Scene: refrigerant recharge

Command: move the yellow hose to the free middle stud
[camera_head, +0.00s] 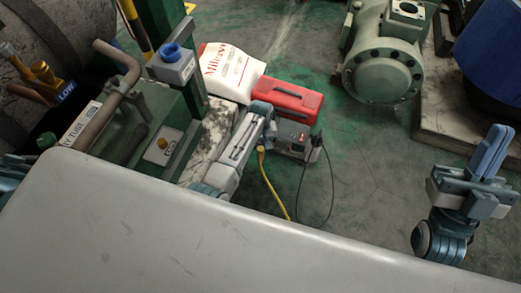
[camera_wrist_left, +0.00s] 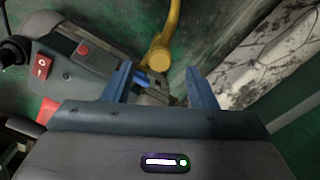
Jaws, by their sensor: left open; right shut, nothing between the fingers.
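The yellow hose (camera_head: 273,187) runs over the floor from the grey machine (camera_head: 292,139) toward the grey surface in front. In the left wrist view, its yellow bent end (camera_wrist_left: 160,52) lies just ahead of my left gripper (camera_wrist_left: 157,75), whose blue fingers are apart with nothing held between them. In the head view, my left gripper (camera_head: 268,129) is small and partly hidden beside the machine. My right gripper (camera_head: 489,150) is raised at the far right, shut and empty.
A red toolbox (camera_head: 287,97) and a white bag (camera_head: 228,66) stand behind the machine. A post with a blue cap (camera_head: 171,51) and bent pipe (camera_head: 120,90) crowd the left. A black cable (camera_head: 331,180) lies right of the hose. Floor to its right is open.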

